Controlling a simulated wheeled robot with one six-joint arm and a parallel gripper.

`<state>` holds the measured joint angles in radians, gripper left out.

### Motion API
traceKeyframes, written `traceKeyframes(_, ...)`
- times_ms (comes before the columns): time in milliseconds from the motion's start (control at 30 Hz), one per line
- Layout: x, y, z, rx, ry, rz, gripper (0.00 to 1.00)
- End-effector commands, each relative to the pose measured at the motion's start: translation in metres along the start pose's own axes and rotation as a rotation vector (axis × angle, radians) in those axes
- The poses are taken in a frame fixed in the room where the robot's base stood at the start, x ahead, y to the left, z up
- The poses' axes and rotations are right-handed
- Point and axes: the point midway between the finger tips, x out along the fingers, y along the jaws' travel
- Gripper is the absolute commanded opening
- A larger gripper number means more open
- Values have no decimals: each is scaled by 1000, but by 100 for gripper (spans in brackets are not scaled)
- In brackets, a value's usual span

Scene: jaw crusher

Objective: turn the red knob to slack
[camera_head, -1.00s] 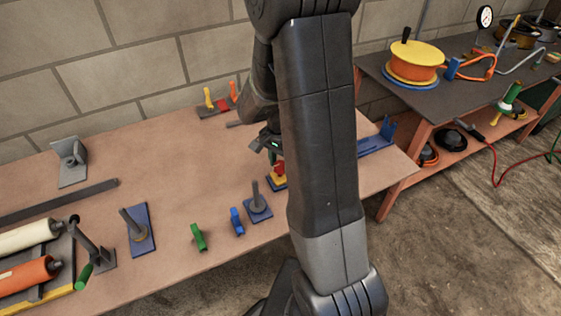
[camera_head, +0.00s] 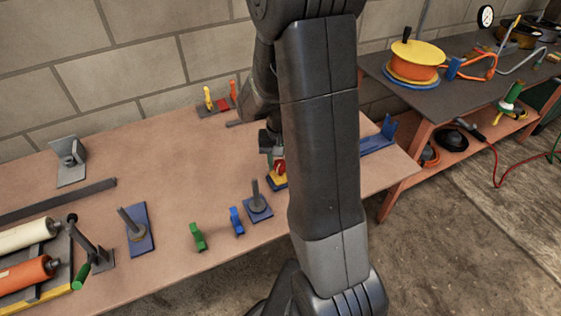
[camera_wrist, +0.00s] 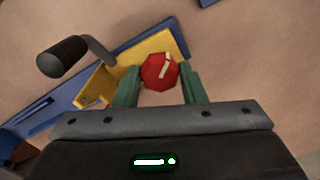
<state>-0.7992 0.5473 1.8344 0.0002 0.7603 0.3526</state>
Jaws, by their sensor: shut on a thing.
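The red knob (camera_wrist: 157,71) is faceted and has a pale mark on its face, which slants near the top right in the wrist view. It sits at a yellow bracket (camera_wrist: 168,44) on a blue base (camera_wrist: 120,54). My gripper (camera_wrist: 159,80) has its two green fingers on either side of the knob and is shut on it. In the head view the red knob (camera_head: 280,167) shows small, partly hidden behind my arm, with my gripper (camera_head: 268,150) just above it.
A dark crank handle (camera_wrist: 64,56) stands out left of the knob in the wrist view. In the head view, a blue plate with a grey post (camera_head: 258,204), a blue clip (camera_head: 236,221) and a green clip (camera_head: 198,237) stand to the left. The table's middle is clear.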

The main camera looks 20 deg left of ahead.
Motion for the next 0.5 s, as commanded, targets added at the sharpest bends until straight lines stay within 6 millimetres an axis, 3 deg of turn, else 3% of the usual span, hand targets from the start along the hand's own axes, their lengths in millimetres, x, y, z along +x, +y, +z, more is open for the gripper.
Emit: traceKeyframes(500,-1,-1,-1,-488,3,0,15)
